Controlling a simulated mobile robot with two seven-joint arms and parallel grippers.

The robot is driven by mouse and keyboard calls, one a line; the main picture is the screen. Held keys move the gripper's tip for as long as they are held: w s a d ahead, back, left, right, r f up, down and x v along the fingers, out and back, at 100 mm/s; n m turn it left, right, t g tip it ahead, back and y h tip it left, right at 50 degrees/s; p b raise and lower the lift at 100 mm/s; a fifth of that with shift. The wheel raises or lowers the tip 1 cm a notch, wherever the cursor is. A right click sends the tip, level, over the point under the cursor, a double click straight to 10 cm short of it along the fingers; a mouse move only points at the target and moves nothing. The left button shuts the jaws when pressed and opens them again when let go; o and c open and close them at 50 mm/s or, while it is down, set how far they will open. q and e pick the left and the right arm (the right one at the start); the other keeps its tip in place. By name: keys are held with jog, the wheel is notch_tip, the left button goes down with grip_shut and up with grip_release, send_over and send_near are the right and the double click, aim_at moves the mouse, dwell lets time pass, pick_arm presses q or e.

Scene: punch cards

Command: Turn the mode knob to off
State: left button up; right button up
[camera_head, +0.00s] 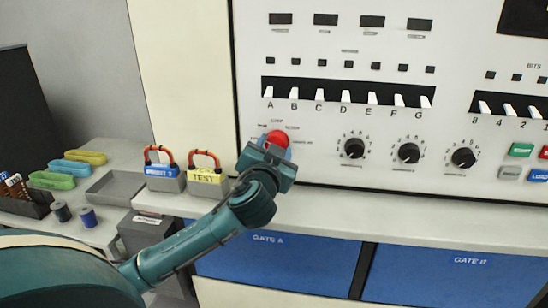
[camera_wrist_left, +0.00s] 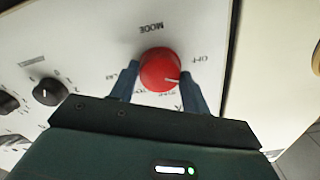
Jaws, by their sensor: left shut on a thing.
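The red mode knob (camera_head: 278,138) is on the lower left of the white control panel (camera_head: 330,55), partly hidden behind my gripper in the head view. In the left wrist view the knob (camera_wrist_left: 158,68) shows clearly between my fingers, under an upside-down MODE label. Other labels around the knob are partly covered or too small to read. My left gripper (camera_head: 272,150) is shut on the knob, one finger on each side (camera_wrist_left: 161,84). My right gripper is not in view.
Black dials (camera_head: 408,153) and a row of white switches lettered A to G (camera_head: 345,97) are to the right on the panel.

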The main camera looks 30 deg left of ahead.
pick_arm(q)
jog(key=n+b, duration=0.2)
jog(key=n, duration=0.3)
pick_arm(e)
jog(key=shift+w+a+f+y, duration=0.1)
jog(key=shift+w+a+y, duration=0.15)
jog(key=shift+a, duration=0.3)
pick_arm(q)
jog(key=o, duration=1)
pick_arm(e)
jog(key=shift+a, duration=0.1)
